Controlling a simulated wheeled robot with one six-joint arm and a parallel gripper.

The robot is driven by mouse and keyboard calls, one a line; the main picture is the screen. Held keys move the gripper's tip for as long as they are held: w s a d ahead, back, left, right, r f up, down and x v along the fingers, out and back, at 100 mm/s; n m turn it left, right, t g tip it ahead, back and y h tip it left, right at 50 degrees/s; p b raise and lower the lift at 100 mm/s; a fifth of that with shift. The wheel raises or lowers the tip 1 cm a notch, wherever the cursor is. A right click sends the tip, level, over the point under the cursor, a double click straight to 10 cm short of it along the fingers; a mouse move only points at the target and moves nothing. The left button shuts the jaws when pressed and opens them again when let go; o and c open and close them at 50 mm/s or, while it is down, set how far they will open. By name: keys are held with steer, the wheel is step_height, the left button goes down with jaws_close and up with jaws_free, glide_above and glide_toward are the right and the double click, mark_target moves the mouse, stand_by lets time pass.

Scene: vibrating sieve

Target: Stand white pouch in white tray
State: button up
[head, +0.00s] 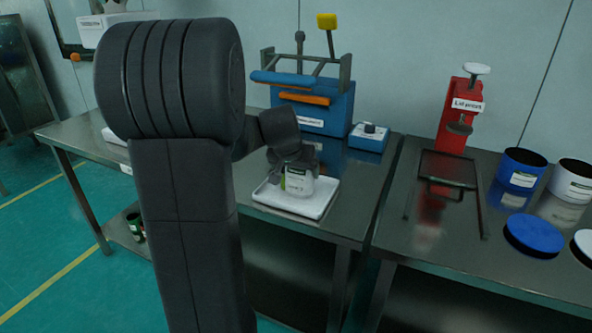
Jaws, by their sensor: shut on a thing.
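The white pouch (298,183), with a green and white label, is upright over the white tray (263,196) on the metal table. My gripper (298,160) is shut on the pouch's top from above. My arm hides the tray's left surroundings and part of the gripper. I cannot tell whether the pouch's bottom touches the tray.
Behind the tray stands a blue machine (330,107) with a blue control box (370,137) beside it. On the right table are a red lid press (461,115), a blue tub (521,170), a white tub (568,181) and a blue lid (534,234).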

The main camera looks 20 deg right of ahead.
steer(key=shift+f, duration=0.1)
steer(key=o, duration=0.9)
steer(key=shift+s+r, duration=0.1)
steer(key=shift+r, duration=0.25)
steer(key=p+v, duration=0.1)
steer(key=v, duration=1)
steer(key=shift+s+a+r, duration=0.1)
steer(key=shift+s+r, duration=0.05)
steer(key=shift+r, duration=0.05)
steer(key=b+x, duration=0.1)
steer(key=x, duration=1.1)
steer(key=shift+f, duration=0.3)
steer(key=shift+a+r, duration=0.1)
steer(key=shift+r, duration=1.6)
steer(key=shift+f, duration=0.1)
